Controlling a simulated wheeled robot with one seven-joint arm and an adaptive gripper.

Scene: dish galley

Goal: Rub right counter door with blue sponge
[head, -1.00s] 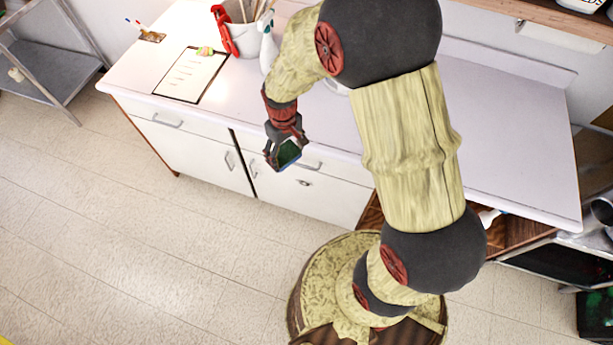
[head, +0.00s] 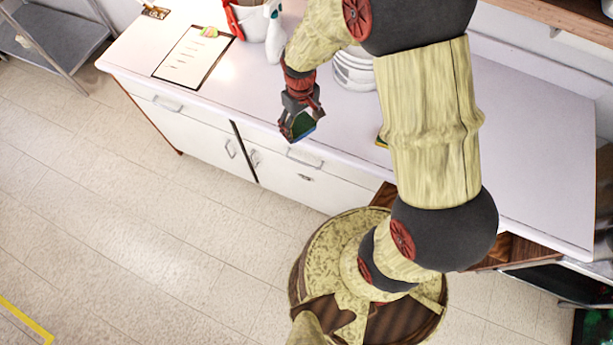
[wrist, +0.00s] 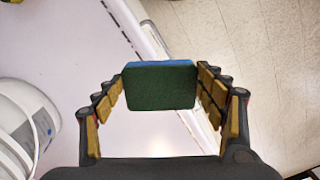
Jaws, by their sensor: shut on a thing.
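My gripper (head: 298,132) is shut on the sponge, near the counter's front edge in the head view. In the wrist view the sponge (wrist: 160,86) is a block with a dark green face and a blue layer along its far edge, held between the gripper's fingertips (wrist: 160,95). The right counter door (head: 290,184) is white, below a drawer, with its handle near the dark gap between the two halves. The gripper appears above and in front of it. I cannot tell whether the sponge touches the counter; no contact with the door shows.
The white countertop (head: 540,150) holds a clipboard (head: 190,55), a utensil crock (head: 250,22), a spray bottle (head: 273,35) and stacked white dishes (head: 355,68). The left door (head: 200,135) is beside the right one. The floor (head: 120,220) in front is clear.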

